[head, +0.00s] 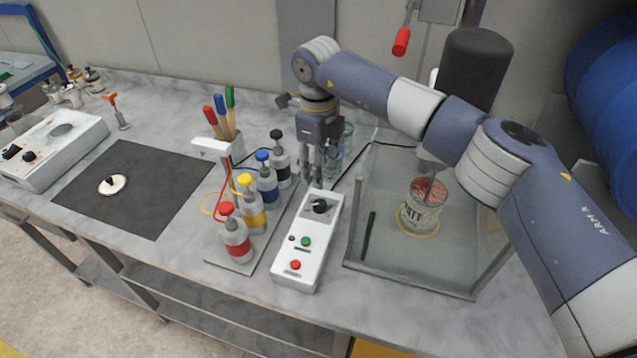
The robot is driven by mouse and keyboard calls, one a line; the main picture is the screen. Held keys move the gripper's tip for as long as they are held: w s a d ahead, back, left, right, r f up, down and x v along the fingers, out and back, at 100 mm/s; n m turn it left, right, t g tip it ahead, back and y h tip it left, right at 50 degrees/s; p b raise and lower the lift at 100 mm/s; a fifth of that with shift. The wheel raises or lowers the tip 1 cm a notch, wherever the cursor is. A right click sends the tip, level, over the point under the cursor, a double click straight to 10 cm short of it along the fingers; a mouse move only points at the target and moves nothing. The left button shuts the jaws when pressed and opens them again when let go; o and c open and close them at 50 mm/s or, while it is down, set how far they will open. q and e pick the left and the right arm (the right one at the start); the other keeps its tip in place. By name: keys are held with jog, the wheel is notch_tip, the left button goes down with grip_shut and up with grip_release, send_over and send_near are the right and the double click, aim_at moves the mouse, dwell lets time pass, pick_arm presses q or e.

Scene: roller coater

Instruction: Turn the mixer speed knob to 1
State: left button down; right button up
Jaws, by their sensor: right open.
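The mixer control box (307,256) is a white box on the grey bench in the middle of the head view. It has a black speed knob (320,206) at its far end, with a green button (305,241) and a red button (295,264) nearer. My right gripper (316,180) points down just beyond and above the knob, with its fingers apart and nothing seen between them. I cannot tell whether its fingertips touch the box. The knob's setting is too small to read. My left gripper is not in view.
A clear-walled enclosure (385,268) with a can (422,205) inside stands right of the box, under my right arm. Several colored bottles (236,240) stand close on the left. A dark mat (135,190) with a white disc lies farther left. A red-handled lever (401,42) hangs behind.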

aim_at(319, 203)
jog(key=s+f+p, duration=0.1)
jog(key=s+f, duration=0.1)
jog(key=f, duration=0.1)
jog(key=shift+p, duration=0.4)
jog(key=f, duration=0.3)
jog(key=w+f+p, duration=0.1)
jog(key=f, duration=0.2)
jog(key=shift+w+p, duration=0.1)
jog(key=shift+p, duration=0.2)
jog(key=shift+f, duration=0.25)
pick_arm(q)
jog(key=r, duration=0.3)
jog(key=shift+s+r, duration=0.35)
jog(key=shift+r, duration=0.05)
pick_arm(e)
jog(key=shift+s+f, duration=0.15)
jog(key=shift+s, duration=0.05)
jog(key=shift+w, duration=0.1)
jog(key=c, duration=1.1)
